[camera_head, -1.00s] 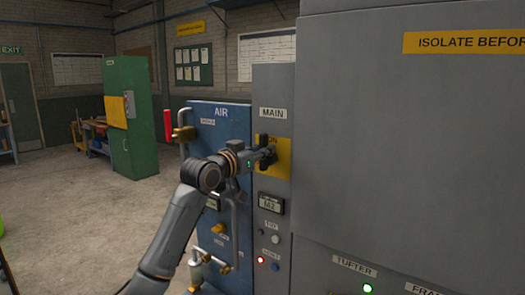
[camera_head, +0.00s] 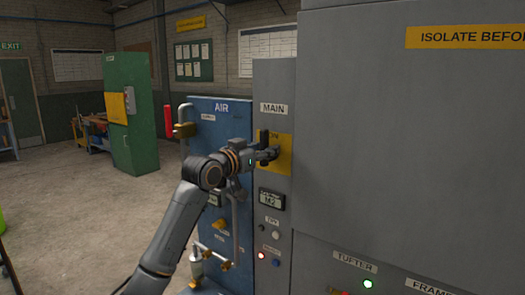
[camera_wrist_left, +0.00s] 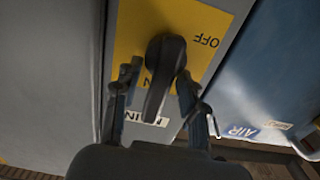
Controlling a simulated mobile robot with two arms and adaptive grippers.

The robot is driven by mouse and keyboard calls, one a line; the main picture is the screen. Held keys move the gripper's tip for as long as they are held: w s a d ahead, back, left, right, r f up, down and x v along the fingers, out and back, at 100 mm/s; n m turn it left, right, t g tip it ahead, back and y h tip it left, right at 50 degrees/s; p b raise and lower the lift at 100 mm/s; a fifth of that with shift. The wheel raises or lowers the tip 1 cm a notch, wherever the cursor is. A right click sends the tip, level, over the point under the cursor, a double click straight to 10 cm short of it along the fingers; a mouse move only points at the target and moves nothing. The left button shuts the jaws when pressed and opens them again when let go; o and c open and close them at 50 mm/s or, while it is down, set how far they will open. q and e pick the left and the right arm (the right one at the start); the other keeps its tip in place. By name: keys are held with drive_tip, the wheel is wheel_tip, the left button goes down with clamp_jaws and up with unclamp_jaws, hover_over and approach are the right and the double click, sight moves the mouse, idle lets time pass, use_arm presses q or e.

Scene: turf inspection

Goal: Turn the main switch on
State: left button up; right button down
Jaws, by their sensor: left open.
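The main switch is a black lever handle (camera_wrist_left: 164,75) on a yellow plate (camera_head: 284,157) under the MAIN label (camera_head: 273,109). In the left wrist view the plate reads OFF at the upper right; the other word is mostly covered by the handle, which points toward the MAIN label there. My left gripper (camera_head: 269,154) is at the switch in the head view. Its fingers stand apart on either side of the handle in the left wrist view; I cannot tell whether either touches it. My right gripper is not in view.
A blue AIR panel (camera_head: 225,125) with pipes and brass-coloured valves stands left of the switch column. A meter (camera_head: 271,199) and small buttons sit below the switch. A large grey cabinet (camera_head: 410,150) blocks the right. Open floor lies at the left, before a green cabinet (camera_head: 137,120).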

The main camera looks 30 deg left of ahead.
use_arm(q)
drive_tip(key=s+a, duration=0.1)
drive_tip(key=s, duration=1.1)
